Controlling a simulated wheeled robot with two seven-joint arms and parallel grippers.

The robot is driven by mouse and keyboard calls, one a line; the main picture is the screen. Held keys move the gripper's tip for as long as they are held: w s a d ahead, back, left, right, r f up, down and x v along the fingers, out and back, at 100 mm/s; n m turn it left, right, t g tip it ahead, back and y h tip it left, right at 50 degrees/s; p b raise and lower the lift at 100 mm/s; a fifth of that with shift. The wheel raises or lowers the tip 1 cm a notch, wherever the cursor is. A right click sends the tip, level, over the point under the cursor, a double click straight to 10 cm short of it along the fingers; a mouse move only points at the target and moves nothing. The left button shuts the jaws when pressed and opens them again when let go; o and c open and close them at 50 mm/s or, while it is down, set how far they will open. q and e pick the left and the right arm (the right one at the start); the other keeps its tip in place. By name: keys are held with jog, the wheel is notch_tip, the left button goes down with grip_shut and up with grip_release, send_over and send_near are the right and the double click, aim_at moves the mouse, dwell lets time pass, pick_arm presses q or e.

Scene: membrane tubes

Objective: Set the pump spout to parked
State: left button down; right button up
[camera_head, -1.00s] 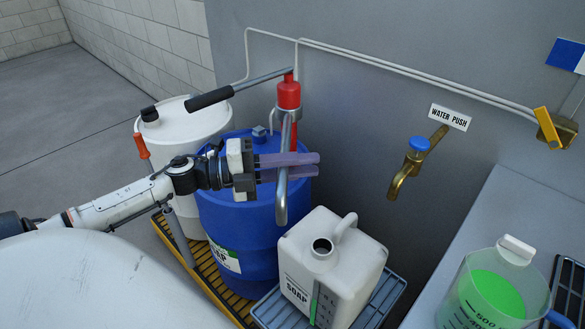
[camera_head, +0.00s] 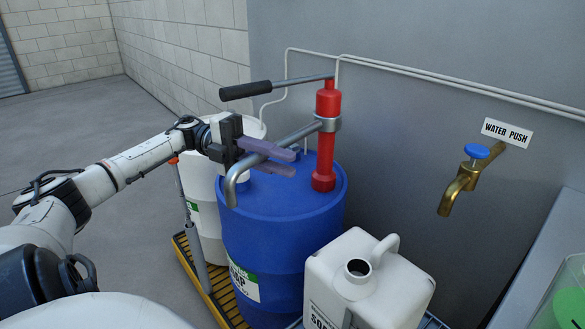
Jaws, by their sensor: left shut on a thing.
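The red hand pump (camera_head: 326,150) stands upright on the blue drum (camera_head: 275,245). Its grey metal spout (camera_head: 303,134) reaches left from the pump's collar over the drum top, and its outlet end bends down near the drum's left edge. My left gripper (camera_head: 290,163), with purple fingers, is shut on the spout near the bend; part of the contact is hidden. The pump's lever with a black grip (camera_head: 246,90) points left above the spout. My right gripper is out of view.
A white soap jug (camera_head: 370,285) with an open neck stands in front right of the drum. A white drum (camera_head: 205,200) stands behind left on a yellow grate (camera_head: 215,285). A brass tap (camera_head: 460,185) is on the grey wall at right.

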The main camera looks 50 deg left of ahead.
pick_arm(q)
jog(key=shift+a+r, duration=0.1)
jog(key=shift+a, duration=0.1)
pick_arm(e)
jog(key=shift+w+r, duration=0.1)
pick_arm(q)
jog(key=c, duration=1.8)
grip_release()
jog(key=shift+a, duration=0.1)
jog(key=shift+o, duration=0.8)
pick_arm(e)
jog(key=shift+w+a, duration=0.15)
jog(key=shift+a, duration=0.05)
pick_arm(q)
jog(key=b+v, duration=0.1)
jog(key=v, duration=0.9)
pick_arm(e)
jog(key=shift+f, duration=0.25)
pick_arm(q)
jog(key=shift+s, duration=0.1)
